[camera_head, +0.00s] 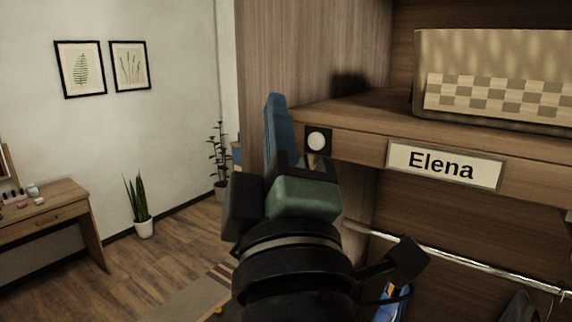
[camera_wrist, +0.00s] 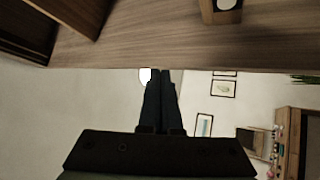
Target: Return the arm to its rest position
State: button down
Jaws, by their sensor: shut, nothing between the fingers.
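My gripper (camera_head: 303,165) is at the left end of the wooden shelf, partly hidden in the head view by my own wrist. In the wrist view its two dark fingers (camera_wrist: 160,75) are together with nothing between them. They point toward the shelf's edge (camera_wrist: 180,50), and I cannot tell the gap to it. A round white button on a dark square plate (camera_head: 317,141) sits on the shelf's front edge close to my gripper. A similar pale disc on a block (camera_wrist: 222,8) shows at the top of the wrist view.
The shelf (camera_head: 350,108) holds a checked basket (camera_head: 490,75) and bears an "Elena" label (camera_head: 445,164). A metal rail (camera_head: 470,256) runs below, with partly hidden things hanging there. Open floor (camera_head: 130,270), a desk (camera_head: 45,210) and plants (camera_head: 140,208) lie left.

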jog(key=s+r+m+t+h+b, duration=0.1)
jog(key=s+r+m+t, duration=0.3)
jog(key=m, duration=1.1)
jog(key=shift+s+d+r+m+h, duration=0.45)
jog(key=shift+s+r, duration=0.85)
jog(key=shift+s, duration=0.6)
jog(key=shift+f, duration=0.1)
